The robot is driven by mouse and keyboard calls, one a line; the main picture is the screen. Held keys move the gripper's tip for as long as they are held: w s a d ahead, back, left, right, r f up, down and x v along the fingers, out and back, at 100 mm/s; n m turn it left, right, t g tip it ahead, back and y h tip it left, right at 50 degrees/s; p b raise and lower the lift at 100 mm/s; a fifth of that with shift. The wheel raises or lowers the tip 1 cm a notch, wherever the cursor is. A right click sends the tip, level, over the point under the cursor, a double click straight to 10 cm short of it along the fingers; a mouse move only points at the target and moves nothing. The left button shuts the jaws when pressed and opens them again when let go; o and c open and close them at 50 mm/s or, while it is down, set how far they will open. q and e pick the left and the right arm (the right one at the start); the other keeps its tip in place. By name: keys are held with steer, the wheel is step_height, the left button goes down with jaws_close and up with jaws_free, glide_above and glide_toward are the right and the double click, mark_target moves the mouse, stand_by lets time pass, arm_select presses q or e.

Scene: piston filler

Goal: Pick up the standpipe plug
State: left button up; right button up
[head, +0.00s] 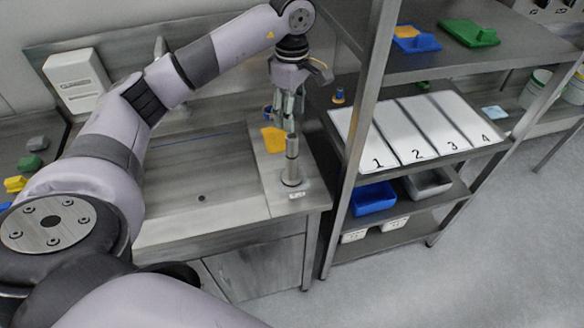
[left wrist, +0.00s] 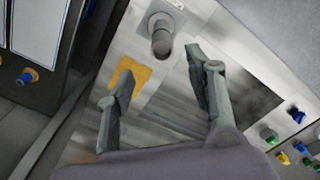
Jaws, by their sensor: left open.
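A grey metal upright cylinder (head: 292,160), which looks like the standpipe plug, stands on the counter strip right of the sink, with a round base and a small label at its foot. It also shows in the left wrist view, seen from above as a grey cylinder (left wrist: 161,42) at the top centre. My left gripper (head: 288,120) points down at the cylinder's top in the head view. In the left wrist view the left gripper (left wrist: 150,76) has its fingers spread, with the cylinder beyond the tips. I cannot tell the exact gap. My right gripper is not in view.
A yellow cloth-like piece (head: 272,139) lies beside the cylinder. A metal shelf rack (head: 357,140) stands close on the right, with a numbered white board (head: 412,130) and a blue bin (head: 373,199). The sink basin (head: 200,180) is open on the left.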

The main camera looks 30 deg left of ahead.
mark_target(292, 136)
arm_select(q)
step_height(292, 136, down, 6)
steer(key=shift+f+p, duration=0.25)
steer(key=shift+p, duration=0.6)
steer(key=f+p, duration=0.1)
steer(key=f, duration=0.1)
steer(key=f+p, duration=0.2)
steer(key=shift+s+d+f, duration=0.1)
steer(key=shift+s+f, duration=0.1)
steer(key=shift+f, duration=0.55)
steer(key=shift+c, duration=0.3)
jaws_close()
steer(key=shift+w+r, duration=0.1)
steer(key=shift+r, duration=0.05)
